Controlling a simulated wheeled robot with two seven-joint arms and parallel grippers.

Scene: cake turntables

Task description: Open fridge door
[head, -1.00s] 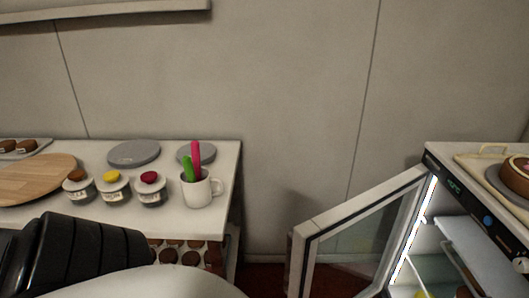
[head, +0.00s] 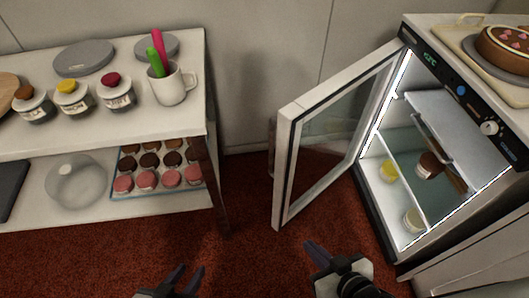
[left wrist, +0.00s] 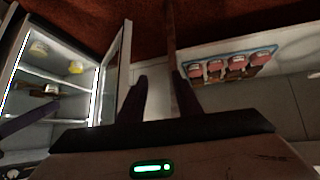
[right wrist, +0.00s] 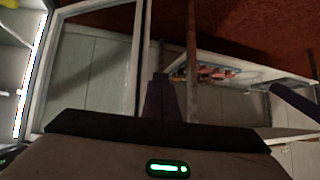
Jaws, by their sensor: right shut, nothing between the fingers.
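The fridge (head: 462,95) stands at the right in the head view. Its glass door (head: 284,165), in a white frame, stands swung wide open to the left, and the lit shelves inside show. The door also shows in the left wrist view (left wrist: 113,75) and the right wrist view (right wrist: 135,65). My left gripper (head: 187,270) is open and empty, low in front of the shelf table, left of the door. My right gripper (head: 312,246) is shut and empty, in front of the door's lower edge and apart from it.
A shelf table (head: 215,130) at the left holds jars, a mug (head: 172,84) with utensils, and a tray of cupcakes (head: 160,192) below. A cake (head: 505,48) sits on top of the fridge. Red floor (head: 250,215) is clear between table and door.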

